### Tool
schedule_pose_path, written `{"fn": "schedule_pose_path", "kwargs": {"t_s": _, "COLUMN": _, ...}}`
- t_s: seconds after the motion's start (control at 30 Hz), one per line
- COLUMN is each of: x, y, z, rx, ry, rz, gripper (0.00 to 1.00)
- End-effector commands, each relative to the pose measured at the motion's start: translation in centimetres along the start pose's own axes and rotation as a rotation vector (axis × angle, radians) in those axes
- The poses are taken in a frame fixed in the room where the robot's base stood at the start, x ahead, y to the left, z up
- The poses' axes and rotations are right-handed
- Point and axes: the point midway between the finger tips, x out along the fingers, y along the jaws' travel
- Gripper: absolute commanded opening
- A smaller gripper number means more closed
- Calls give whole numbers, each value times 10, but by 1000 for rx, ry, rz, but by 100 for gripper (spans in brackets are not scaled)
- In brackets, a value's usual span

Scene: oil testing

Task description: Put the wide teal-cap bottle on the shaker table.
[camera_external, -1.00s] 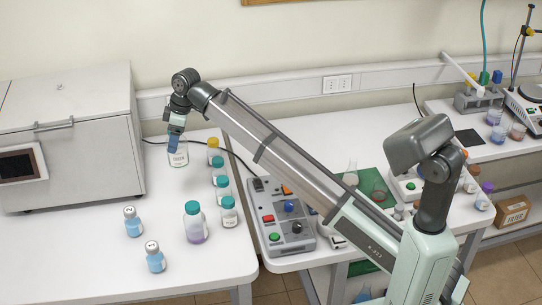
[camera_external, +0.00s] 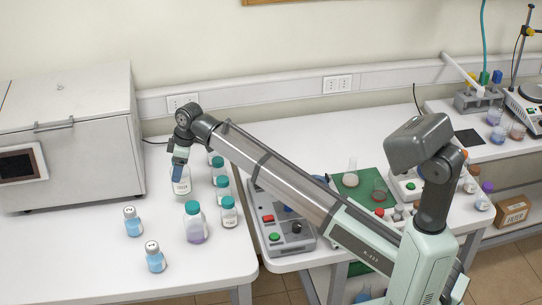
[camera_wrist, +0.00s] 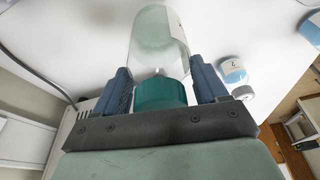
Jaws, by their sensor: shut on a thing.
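My gripper (camera_external: 179,168) is shut on the teal cap of a wide, clear bottle with a white label (camera_external: 181,187). The bottle hangs cap-up below it over the left table; I cannot tell whether its base touches the tabletop. In the wrist view my gripper (camera_wrist: 160,82) has its two blue-grey fingers on either side of the teal cap (camera_wrist: 160,94), and the clear bottle body (camera_wrist: 158,40) extends beyond. A grey device with coloured buttons (camera_external: 290,238) stands on the middle table; I cannot tell whether it is the shaker table.
Several teal-capped bottles stand close to the right of the held one, one with purple liquid (camera_external: 194,224). Two blue-liquid bottles (camera_external: 132,222) stand in front. A large grey box (camera_external: 80,140) is at left. A green mat (camera_external: 352,186) with glassware lies farther right.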

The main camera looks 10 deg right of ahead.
Motion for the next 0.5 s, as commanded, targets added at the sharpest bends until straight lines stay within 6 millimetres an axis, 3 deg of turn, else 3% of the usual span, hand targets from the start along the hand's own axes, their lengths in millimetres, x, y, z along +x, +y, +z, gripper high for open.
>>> {"fn": "schedule_pose_path", "kwargs": {"t_s": 0.3, "x": 32, "y": 0, "z": 10, "rx": 0, "ry": 0, "rz": 0, "gripper": 25}}
{"fn": "schedule_pose_path", "kwargs": {"t_s": 0.5, "x": 34, "y": 0, "z": 10, "rx": 0, "ry": 1, "rz": 0, "gripper": 25}}
